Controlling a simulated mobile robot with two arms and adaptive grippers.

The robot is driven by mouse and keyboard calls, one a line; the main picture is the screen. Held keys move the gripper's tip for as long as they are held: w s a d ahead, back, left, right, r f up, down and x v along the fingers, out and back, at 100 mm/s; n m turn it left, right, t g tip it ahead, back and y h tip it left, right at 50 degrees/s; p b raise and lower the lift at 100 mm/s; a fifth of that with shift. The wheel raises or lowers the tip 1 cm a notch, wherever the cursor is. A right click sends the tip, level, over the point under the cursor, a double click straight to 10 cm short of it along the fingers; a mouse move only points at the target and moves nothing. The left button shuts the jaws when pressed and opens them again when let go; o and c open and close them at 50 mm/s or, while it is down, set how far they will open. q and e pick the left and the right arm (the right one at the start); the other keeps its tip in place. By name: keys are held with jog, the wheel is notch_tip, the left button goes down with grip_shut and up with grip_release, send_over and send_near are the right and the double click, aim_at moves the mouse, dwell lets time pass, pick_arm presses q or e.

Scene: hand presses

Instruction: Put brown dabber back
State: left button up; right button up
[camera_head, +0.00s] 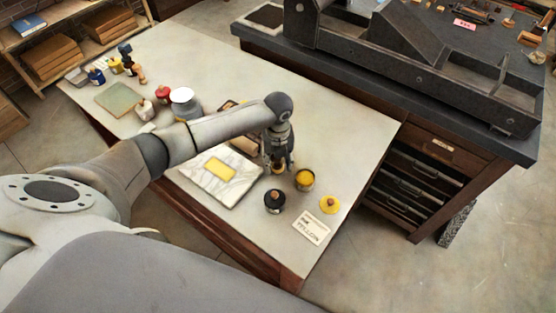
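My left gripper (278,158) points down just right of a white slab (232,195) that bears a yellow patch (220,168). A small yellow bit (277,170) shows right under its fingertips; it may be the inked end of a dabber, but the fingers hide what is between them. I cannot tell whether they are shut on it. A brown-handled piece (139,73) stands at the far left of the table and may be a dabber. A brown block (244,145) is partly hidden behind my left arm. My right gripper is out of view.
An open tin of yellow (304,180), a dark jar with an orange-brown knob (273,202), a yellow knobbed lid (330,204) and a lettered card (311,227) sit close to the gripper. Jars crowd the left. A heavy press (420,65) stands behind. The table's back middle (330,115) is clear.

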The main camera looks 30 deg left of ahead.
pick_arm(q)
jog(key=shift+r, duration=0.1)
notch_tip(320, 180, up, 12)
jog(key=shift+r+b, duration=0.1)
jog(key=shift+b, duration=0.55)
